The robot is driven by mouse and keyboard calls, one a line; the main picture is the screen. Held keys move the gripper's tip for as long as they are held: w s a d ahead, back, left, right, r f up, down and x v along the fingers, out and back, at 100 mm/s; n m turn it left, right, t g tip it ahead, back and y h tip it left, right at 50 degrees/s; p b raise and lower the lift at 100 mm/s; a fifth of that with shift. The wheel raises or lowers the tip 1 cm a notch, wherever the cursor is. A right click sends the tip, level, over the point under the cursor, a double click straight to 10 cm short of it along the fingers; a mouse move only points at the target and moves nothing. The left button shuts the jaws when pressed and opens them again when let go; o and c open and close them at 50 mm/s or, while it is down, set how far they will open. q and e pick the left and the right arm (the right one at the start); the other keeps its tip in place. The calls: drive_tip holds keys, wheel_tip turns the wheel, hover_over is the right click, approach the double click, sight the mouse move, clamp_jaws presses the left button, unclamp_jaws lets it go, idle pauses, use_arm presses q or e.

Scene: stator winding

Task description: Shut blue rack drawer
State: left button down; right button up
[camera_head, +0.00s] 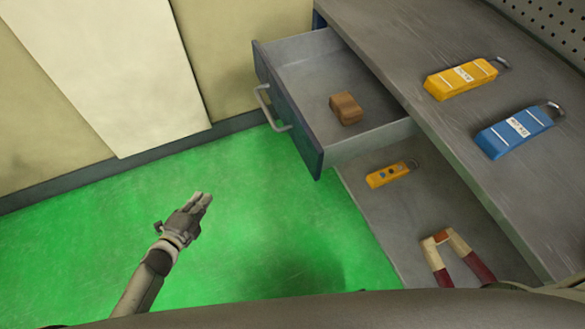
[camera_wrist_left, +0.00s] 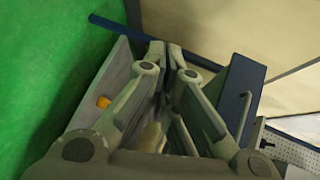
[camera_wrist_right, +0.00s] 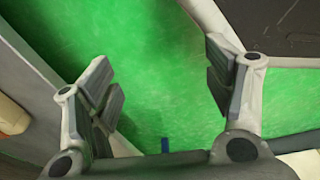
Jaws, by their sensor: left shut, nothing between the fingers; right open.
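The blue-fronted drawer (camera_head: 290,105) is pulled out of the grey-topped workbench. A bar handle (camera_head: 270,110) is on its front, and a brown block (camera_head: 346,108) lies inside. My left gripper (camera_head: 206,198) is shut and empty over the green floor, in front of the drawer and apart from its handle in this view. In the left wrist view, the left fingers (camera_wrist_left: 167,55) are together, with a blue panel (camera_wrist_left: 238,88) and a handle (camera_wrist_left: 243,117) beyond them on the right. My right gripper (camera_wrist_right: 165,85) is open and empty above green floor; I cannot make out its fingers in the head view.
A yellow tool (camera_head: 461,78) and a blue tool (camera_head: 516,130) lie on the benchtop (camera_head: 420,55). Below, a lower shelf (camera_head: 400,220) holds an orange tool (camera_head: 388,174) and a red-and-cream horseshoe-shaped piece (camera_head: 455,255). The green floor (camera_head: 270,220) before the drawer is clear.

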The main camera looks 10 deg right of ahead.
use_arm(q)
drive_tip(key=w+d+r+m+h+b, duration=0.2)
drive_tip(key=w+d+r+m+h, duration=0.15)
drive_tip(key=r+m, duration=0.3)
drive_tip(key=s+d+r+m+g+h+b, duration=0.2)
drive_tip(key=d+r+m+h+b, duration=0.2)
drive_tip(key=d+r+m+h, duration=0.55)
use_arm(e)
drive_tip(key=w+a+b, duration=0.1)
drive_tip(key=w+b, duration=0.1)
drive_tip(key=w, duration=0.5)
use_arm(q)
drive_tip(key=m+g+y+p, duration=0.15)
drive_tip(key=m+g, duration=0.45)
drive_tip(key=m, duration=0.7)
approach(304, 153)
drive_tip(key=x, duration=0.7)
drive_tip(key=shift+s+d+r, duration=0.1)
drive_tip(key=shift+d, duration=0.05)
use_arm(e)
drive_tip(key=s+f, duration=0.1)
drive_tip(key=f, duration=0.1)
drive_tip(key=s+f, duration=0.2)
drive_tip(key=shift+s+d+f, duration=0.1)
drive_tip(key=shift+s+d, duration=0.1)
drive_tip(key=shift+s, duration=0.05)
